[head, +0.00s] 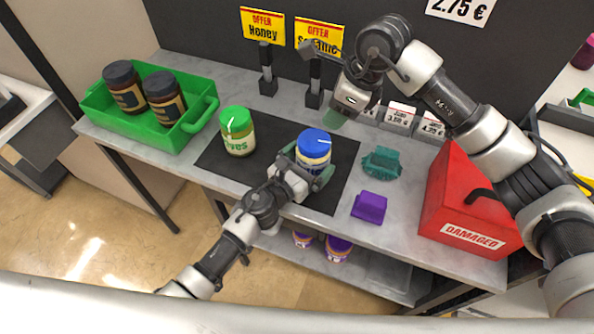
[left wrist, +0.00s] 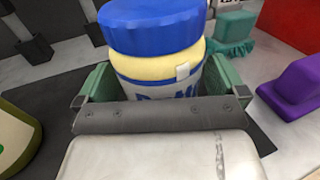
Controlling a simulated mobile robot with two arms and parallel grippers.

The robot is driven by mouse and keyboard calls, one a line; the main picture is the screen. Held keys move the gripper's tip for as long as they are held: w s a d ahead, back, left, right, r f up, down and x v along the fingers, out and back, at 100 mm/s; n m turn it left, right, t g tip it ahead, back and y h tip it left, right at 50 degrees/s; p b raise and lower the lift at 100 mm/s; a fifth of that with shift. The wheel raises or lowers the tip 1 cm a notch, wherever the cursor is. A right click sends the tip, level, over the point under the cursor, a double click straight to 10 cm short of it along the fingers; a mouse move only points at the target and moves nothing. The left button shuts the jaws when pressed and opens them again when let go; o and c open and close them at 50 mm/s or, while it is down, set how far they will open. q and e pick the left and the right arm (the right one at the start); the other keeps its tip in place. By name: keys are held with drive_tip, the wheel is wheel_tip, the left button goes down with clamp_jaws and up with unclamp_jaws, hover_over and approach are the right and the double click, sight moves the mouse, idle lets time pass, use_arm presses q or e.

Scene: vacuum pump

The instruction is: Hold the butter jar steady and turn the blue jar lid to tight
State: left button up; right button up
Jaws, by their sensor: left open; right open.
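The butter jar (head: 314,162), cream-coloured with a blue-and-white label, stands upright on the dark mat. Its blue lid (head: 314,142) sits on top with a white mark. My left gripper (head: 306,171) is low at the jar's near side, fingers open on either side of the body. In the left wrist view, the jar (left wrist: 160,68) stands between the green fingers (left wrist: 158,84), with the blue lid (left wrist: 153,24) above them; the lower label is hidden. My right gripper (head: 336,119) is open and empty, behind and above the jar, clear of the lid.
A green-lidded jar (head: 237,132) stands left on the mat (head: 270,143). A green crate (head: 138,130) holds two dark-lidded jars. A teal brush (head: 382,162), a purple block (head: 369,207) and a red DAMAGED box (head: 465,200) lie right. Sign stands (head: 267,82) line the back.

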use_arm(q)
drive_tip(key=shift+w+d, duration=0.35)
drive_tip(key=shift+w, duration=0.15)
